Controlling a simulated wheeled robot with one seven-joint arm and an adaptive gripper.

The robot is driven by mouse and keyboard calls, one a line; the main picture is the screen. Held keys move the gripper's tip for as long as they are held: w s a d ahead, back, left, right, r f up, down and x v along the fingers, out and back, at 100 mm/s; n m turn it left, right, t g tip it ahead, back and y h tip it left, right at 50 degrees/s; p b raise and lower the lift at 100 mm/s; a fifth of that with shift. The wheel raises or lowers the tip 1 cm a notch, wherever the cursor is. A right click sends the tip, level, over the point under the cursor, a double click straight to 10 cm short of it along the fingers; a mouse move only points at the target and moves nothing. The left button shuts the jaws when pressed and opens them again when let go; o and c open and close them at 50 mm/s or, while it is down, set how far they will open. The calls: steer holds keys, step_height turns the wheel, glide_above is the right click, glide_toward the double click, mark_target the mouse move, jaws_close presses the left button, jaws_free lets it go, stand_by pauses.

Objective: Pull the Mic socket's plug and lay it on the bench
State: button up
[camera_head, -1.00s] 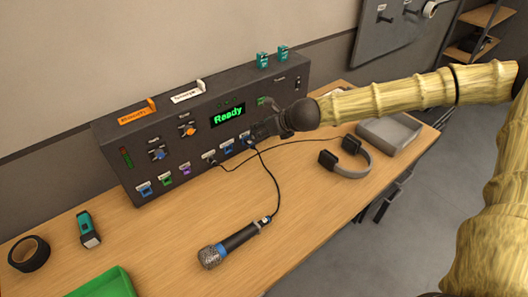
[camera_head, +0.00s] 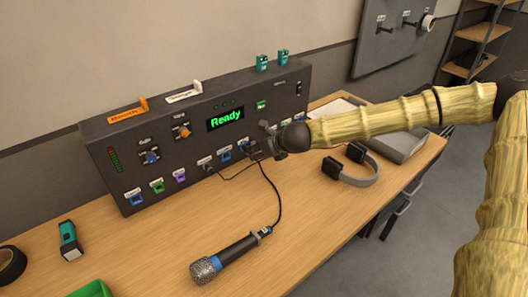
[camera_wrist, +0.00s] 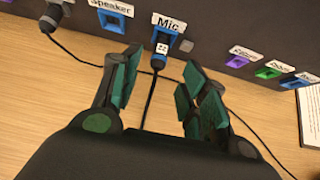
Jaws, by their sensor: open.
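The blue Mic socket (camera_wrist: 167,33) is at the top middle of the wrist view, under its white label. Its plug (camera_wrist: 159,58) is at the socket's mouth, dark with a blue band and a white face; how deep it sits cannot be told. The plug's cable runs down between my fingers. My gripper (camera_wrist: 157,84) is open, its green-padded fingers on either side of the cable, just short of the plug. In the head view my gripper (camera_head: 262,148) is at the panel's lower front and hides the plug. The wooden bench (camera_head: 325,225) lies below.
The microphone (camera_head: 228,258) lies on the bench at the cable's other end. Headphones (camera_head: 357,170) and a grey tray (camera_head: 400,143) are to the right. Another plug (camera_wrist: 53,17) is left of Mic, its cable crossing below.

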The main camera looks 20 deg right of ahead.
steer(key=shift+b+x, duration=1.15)
steer(key=shift+x, duration=1.3)
steer(key=shift+c, duration=0.4)
jaws_close()
steer(key=shift+s+d, duration=0.1)
steer(key=shift+s, duration=0.1)
steer(key=shift+s+d, duration=0.25)
steer(key=shift+s, duration=0.4)
steer(key=shift+s+d, duration=0.25)
steer(key=shift+s, duration=0.4)
steer(key=shift+s+d, duration=0.25)
steer(key=shift+s, duration=0.45)
